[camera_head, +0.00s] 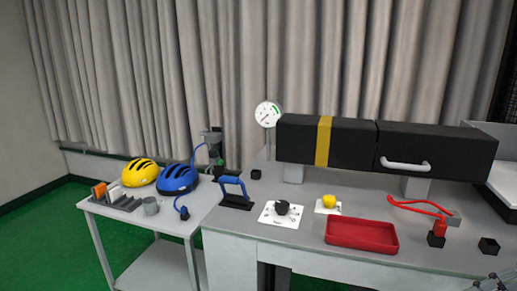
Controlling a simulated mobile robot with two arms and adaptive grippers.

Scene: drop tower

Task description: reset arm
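A small grey piece of my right gripper (494,283) shows at the bottom right corner, in front of the table's right part. The frame edge cuts it off, so whether its fingers are open or shut, or hold anything, cannot be seen. It appears apart from the things on the table. My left arm and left gripper are not in view.
The grey table (285,249) holds a red tray (362,249), a black dial (282,208), a yellow button (329,201), a red-cabled plug (439,229) and a long black box (437,148). A side table (137,217) at left carries yellow (139,172) and blue helmets (177,179).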

